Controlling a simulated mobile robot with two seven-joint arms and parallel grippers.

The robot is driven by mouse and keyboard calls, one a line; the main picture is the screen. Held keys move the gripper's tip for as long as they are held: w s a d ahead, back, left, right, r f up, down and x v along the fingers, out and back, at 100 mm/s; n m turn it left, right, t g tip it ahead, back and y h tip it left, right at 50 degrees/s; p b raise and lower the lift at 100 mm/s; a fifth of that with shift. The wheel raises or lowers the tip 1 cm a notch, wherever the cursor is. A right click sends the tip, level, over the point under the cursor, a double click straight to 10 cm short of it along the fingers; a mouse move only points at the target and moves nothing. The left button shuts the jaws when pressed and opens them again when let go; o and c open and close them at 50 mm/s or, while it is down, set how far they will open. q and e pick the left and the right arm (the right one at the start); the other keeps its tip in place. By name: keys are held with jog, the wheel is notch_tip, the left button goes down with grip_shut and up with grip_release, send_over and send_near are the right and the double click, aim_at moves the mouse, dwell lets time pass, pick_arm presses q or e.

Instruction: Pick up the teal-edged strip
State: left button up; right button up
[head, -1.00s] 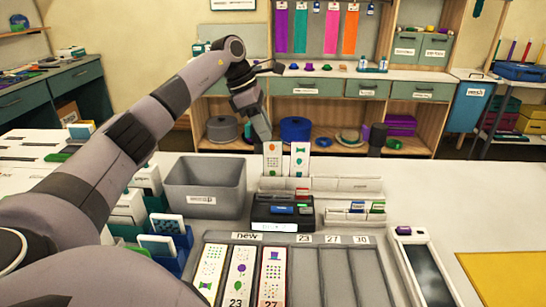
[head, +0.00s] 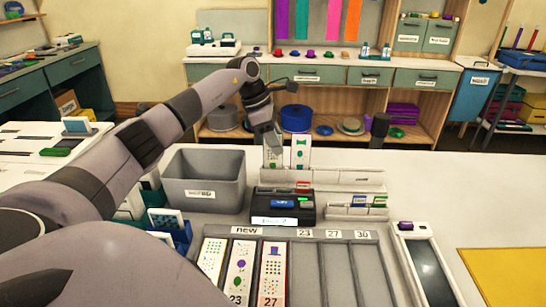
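Two upright strips stand in a slotted holder behind a dark device: the left strip (head: 273,159) carries small coloured marks, and the right strip (head: 301,153) carries green shapes. Three more strips lie in the front tray: one with scattered dots (head: 211,260), one with a balloon and "23" (head: 240,268), one with a hat and "27" (head: 272,272). I cannot tell which has a teal edge. My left gripper (head: 270,145) points down at the top of the left upright strip and covers part of it. Its finger gap is not clear. My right gripper is not in view.
A grey bin (head: 204,190) stands left of the dark device (head: 283,206). The front tray (head: 305,234) has empty slots on its right. A dark-screened panel (head: 426,268) and a yellow mat (head: 502,275) lie right. The white table is clear at the right back.

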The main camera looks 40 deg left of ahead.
pick_arm(q)
grip_shut()
notch_tip(320, 180, up, 20)
jog(key=p, duration=0.1)
dwell(0.9)
